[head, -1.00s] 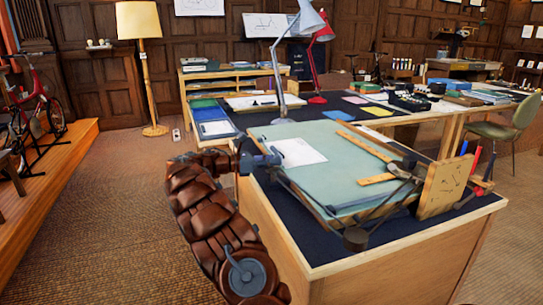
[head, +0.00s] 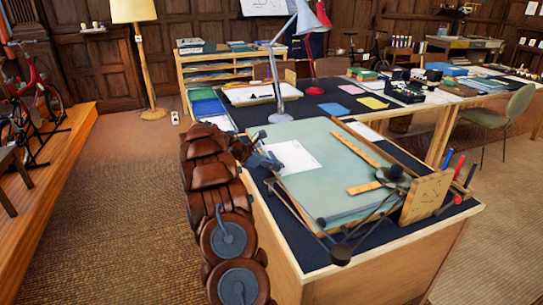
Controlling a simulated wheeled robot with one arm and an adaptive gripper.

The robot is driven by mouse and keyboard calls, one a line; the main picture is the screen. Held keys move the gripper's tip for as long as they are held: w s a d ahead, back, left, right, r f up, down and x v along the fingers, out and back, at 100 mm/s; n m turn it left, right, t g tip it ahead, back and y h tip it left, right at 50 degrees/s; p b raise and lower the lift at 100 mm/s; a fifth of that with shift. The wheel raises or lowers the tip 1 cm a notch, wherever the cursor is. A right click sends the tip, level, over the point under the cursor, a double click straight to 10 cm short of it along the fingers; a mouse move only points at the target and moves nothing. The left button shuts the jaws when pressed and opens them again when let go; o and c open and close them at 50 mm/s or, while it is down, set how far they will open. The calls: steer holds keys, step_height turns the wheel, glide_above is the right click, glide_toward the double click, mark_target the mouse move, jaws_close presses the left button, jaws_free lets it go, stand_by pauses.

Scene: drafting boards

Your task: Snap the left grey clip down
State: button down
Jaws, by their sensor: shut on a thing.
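The pale green drafting board (head: 335,170) lies tilted on the desk, with a white sheet (head: 292,157) near its left edge. My gripper (head: 264,158) is at the board's left edge, beside the sheet, and is shut on a small grey part there, which I take to be the left grey clip. The clip is small and mostly hidden by my fingers, so I cannot tell whether it is up or down. My brown segmented arm covers the floor left of the desk.
A wooden ruler (head: 365,188) and a long wooden bar (head: 355,147) lie on the board. A grey desk lamp (head: 279,75) stands behind it. A wooden block (head: 425,197) and pens stand at its right. The carpet at left is clear.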

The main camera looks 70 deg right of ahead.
mark_target(281, 164)
steer(key=t+y+p, duration=0.1)
steer(key=p, duration=0.3)
steer(key=r+t+y+p, duration=0.1)
steer(key=p, duration=0.3)
steer(key=shift+s+d+r+t, duration=0.1)
steer(key=shift+s+d+t, duration=0.25)
steer(key=shift+s+t, duration=0.05)
steer(key=t+y+p, duration=0.1)
steer(key=p, duration=0.1)
steer(key=y+p, duration=0.1)
steer(key=p, duration=0.1)
steer(key=shift+s+d+t, duration=0.3)
steer(key=shift+t, duration=0.1)
steer(key=shift+s+d+f+t+y+p, duration=0.25)
steer(key=shift+f+t+y+p, duration=0.15)
steer(key=shift+t+y+p, duration=0.4)
steer(key=shift+s+d+f+t+y, duration=0.15)
steer(key=shift+s+t+y, duration=0.05)
steer(key=shift+t+y, duration=0.45)
steer(key=shift+f+t+b, duration=0.1)
steer(key=shift+t+b, duration=0.2)
steer(key=shift+t, duration=0.05)
steer(key=c, duration=1.1)
jaws_free()
